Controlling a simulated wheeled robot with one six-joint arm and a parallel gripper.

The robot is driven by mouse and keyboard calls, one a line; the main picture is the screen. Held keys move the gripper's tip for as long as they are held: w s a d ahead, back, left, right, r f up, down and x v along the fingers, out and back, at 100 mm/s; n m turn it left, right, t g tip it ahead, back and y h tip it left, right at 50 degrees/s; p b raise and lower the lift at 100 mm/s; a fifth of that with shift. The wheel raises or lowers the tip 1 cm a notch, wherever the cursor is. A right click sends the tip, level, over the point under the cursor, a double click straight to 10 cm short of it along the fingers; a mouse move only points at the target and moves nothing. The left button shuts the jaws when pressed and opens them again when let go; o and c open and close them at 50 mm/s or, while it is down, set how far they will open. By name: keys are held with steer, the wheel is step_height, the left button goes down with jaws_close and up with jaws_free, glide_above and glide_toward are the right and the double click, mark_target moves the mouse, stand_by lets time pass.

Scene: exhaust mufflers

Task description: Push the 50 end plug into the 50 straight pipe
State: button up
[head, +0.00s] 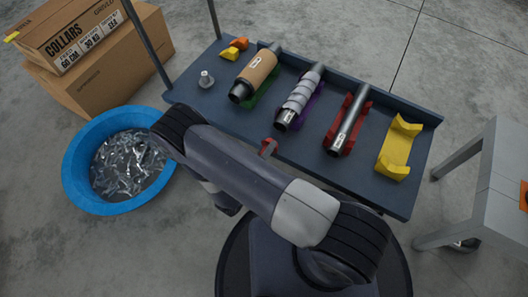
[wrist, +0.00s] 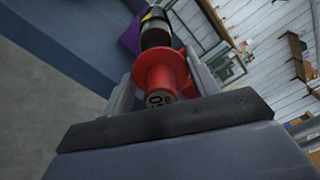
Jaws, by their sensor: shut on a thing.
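A red end plug marked 50 (wrist: 160,75) sits between the two fingers of my gripper (wrist: 158,90), which is shut on it. In the head view the red plug (head: 268,147) shows just past my arm at the tray's front edge, and my arm hides most of the gripper. A wrapped silver pipe (head: 298,97) lies in a purple cradle (head: 314,106), its dark open end towards me. In the wrist view a pipe end (wrist: 156,34) is just beyond the plug, beside purple. In the head view the plug appears short of that mouth. The pipe labels are too small to read.
A brown-wrapped pipe (head: 257,72) lies in a green cradle and a bare steel pipe (head: 348,122) in a red cradle. A yellow cradle (head: 396,150) is empty. A blue tub (head: 88,201) stands on the floor.

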steer(key=shift+s+a+f+n+t+y, duration=0.1)
steer(key=shift+a+f+n+t+y, duration=0.15)
steer(key=shift+a+n+t+y, duration=0.05)
steer(key=shift+a, duration=0.1)
steer(key=shift+b+x, duration=0.55)
steer(key=shift+x, duration=2.4)
steer(key=shift+r, duration=0.1)
steer(key=shift+b, duration=0.4)
steer(key=shift+b+x, duration=0.3)
steer(key=shift+x, duration=1.1)
steer(key=o, duration=1)
steer(key=shift+o, duration=0.2)
